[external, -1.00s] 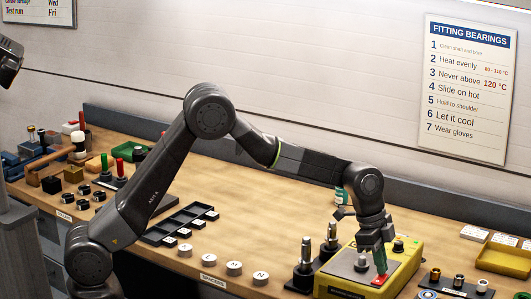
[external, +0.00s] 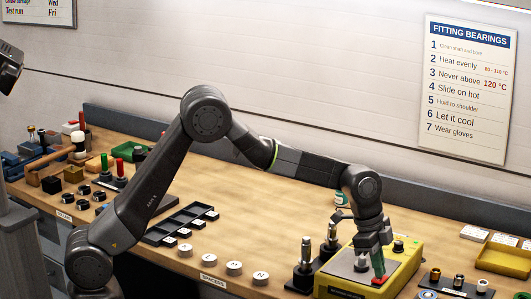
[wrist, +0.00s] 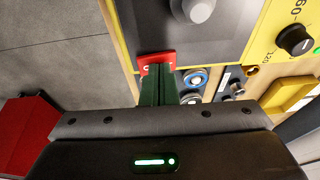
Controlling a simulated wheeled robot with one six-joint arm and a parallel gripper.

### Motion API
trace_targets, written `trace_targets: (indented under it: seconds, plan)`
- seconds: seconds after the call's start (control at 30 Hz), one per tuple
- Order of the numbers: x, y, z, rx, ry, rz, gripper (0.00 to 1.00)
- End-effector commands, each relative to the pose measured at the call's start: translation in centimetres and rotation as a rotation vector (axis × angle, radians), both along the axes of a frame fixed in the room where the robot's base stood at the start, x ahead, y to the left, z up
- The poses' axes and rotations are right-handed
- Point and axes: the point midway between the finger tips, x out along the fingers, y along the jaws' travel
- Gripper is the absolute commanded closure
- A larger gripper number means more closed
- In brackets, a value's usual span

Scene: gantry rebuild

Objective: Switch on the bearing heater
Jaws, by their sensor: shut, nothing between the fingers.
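The bearing heater (external: 408,265) is a yellow box with a grey top plate, standing at the right front of the bench; its yellow casing also shows in the wrist view (wrist: 262,40). A red rocker switch (wrist: 156,60) sits at the edge of its top. A black dial (wrist: 295,40) with printed numbers is on the same casing, and a green light (wrist: 317,50) shows beside it. My gripper (external: 379,276) is shut and empty, pointing down, with its green fingertips (wrist: 158,76) at the red switch and partly covering it. I cannot tell whether they touch.
Two dark stands with metal posts (external: 306,258) stand close left of the heater. Small rings and parts (external: 458,281) and a yellow tray (external: 505,262) lie to its right. Labelled white spacers (external: 234,268) and a black compartment tray (external: 180,226) are farther left.

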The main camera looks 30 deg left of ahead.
Motion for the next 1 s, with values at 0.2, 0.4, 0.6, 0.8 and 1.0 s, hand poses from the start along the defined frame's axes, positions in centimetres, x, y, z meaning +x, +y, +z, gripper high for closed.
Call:
trace_targets:
  seconds: [0.2, 0.4, 0.6, 0.8, 1.0]
  plan:
    - [-0.1, 0.0, 0.1, -0.001, -0.001, 0.0, 1.0]
    - [0.0, 0.0, 0.5, -0.001, -0.002, 0.001, 1.0]
    - [0.3, 0.0, 3.1, -0.003, -0.003, 0.001, 1.0]
    - [1.2, 0.8, 6.5, -0.005, -0.005, 0.003, 1.0]
    - [2.1, 2.0, 10.5, -0.004, -0.003, 0.003, 1.0]
